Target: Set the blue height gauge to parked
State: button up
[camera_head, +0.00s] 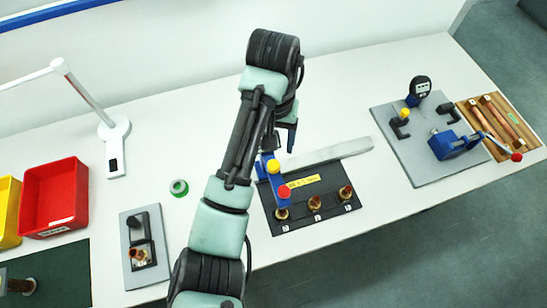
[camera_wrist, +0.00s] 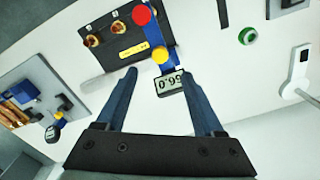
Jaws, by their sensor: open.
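The blue height gauge (camera_head: 278,180) stands at the left side of a black plate (camera_head: 325,210), with a yellow knob (camera_head: 273,166) and a red knob (camera_head: 284,191). It also shows in the wrist view (camera_wrist: 154,34), with its digital display (camera_wrist: 170,82) upside down. My gripper (camera_head: 280,141) is above and behind the gauge in the head view, partly hidden by my arm. In the wrist view my gripper (camera_wrist: 159,72) is open, and the display appears between its fingertips. The fingers hold nothing. Whether they touch the gauge cannot be told.
Several copper-coloured fittings (camera_head: 314,203) stand along the plate's front. A grey bar (camera_head: 350,150) lies behind it. A grey plate with a dial gauge (camera_head: 420,88) and blue clamp (camera_head: 452,143) is at right. A red bin (camera_head: 55,195), lamp (camera_head: 113,130) and green tape roll (camera_head: 179,187) are at left.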

jog(key=b, duration=0.3)
send_over(273, 164)
notch_tip(273, 164, down, 6)
jog(key=shift+d+f, duration=0.1)
jog(key=shift+f, duration=0.1)
jog(key=f, duration=0.1)
jog(key=f+p, duration=0.1)
jog(key=f, duration=0.1)
jog(key=shift+s+p, duration=0.25)
jog(key=shift+p, duration=0.05)
jog(key=shift+w+f, duration=0.25)
jog(key=shift+f, duration=0.65)
jog(key=shift+s, duration=0.1)
jog(key=shift+c, duration=0.2)
jog(key=shift+r, duration=0.1)
jog(key=shift+c, duration=1.2)
grip_shut()
